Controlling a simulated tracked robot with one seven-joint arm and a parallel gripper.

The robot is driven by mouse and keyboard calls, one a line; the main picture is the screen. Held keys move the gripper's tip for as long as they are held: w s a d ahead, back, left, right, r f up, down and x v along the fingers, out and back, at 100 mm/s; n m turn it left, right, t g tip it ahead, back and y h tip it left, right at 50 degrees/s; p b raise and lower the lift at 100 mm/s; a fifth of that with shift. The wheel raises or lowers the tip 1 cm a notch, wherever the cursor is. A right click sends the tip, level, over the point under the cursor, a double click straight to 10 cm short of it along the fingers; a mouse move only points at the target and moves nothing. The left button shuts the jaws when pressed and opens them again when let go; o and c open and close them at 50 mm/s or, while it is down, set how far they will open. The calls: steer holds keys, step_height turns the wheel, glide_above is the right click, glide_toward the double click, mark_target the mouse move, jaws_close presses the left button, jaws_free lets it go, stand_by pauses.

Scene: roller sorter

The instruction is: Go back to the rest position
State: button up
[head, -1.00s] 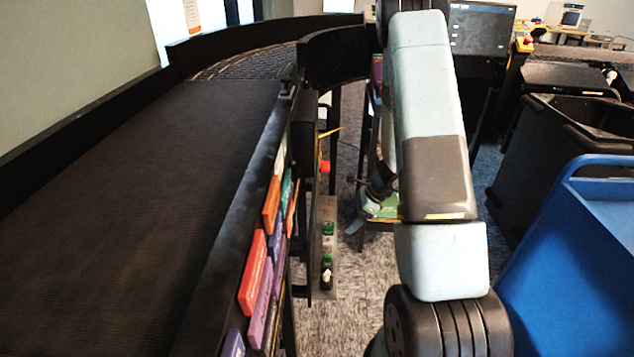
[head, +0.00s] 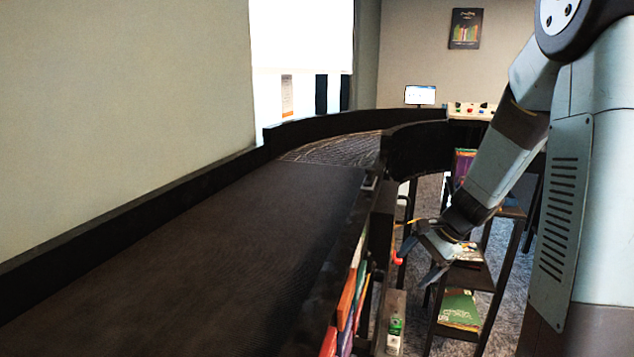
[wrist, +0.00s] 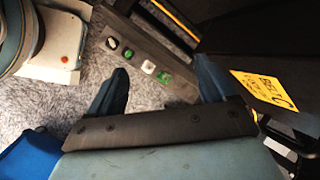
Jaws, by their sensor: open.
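My gripper (head: 432,262) hangs low at the right of the conveyor in the head view, pointing down and to the left, beside a dark shelf stand. In the wrist view its two dark fingers (wrist: 165,88) are spread apart with nothing between them. Below the fingers a grey rail with green, white and black buttons (wrist: 148,67) shows above the carpet. My arm comes down from the upper right of the head view.
The dark conveyor belt (head: 190,260) is empty and curves away. Colored books (head: 347,300) line its right side. The shelf stand (head: 477,275) holds books (head: 460,308). A yellow label (wrist: 266,91) is on a dark surface right of the fingers. A monitor (head: 420,95) stands behind.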

steer(key=s+r+n+t+h, duration=0.3)
steer(key=s+r+n, duration=0.8)
steer(key=s+r, duration=0.8)
steer(key=shift+s+a+n+t+h, duration=0.15)
steer(key=shift+s+n+t+h, duration=0.25)
steer(key=shift+s+h, duration=0.85)
steer(key=shift+w, duration=0.2)
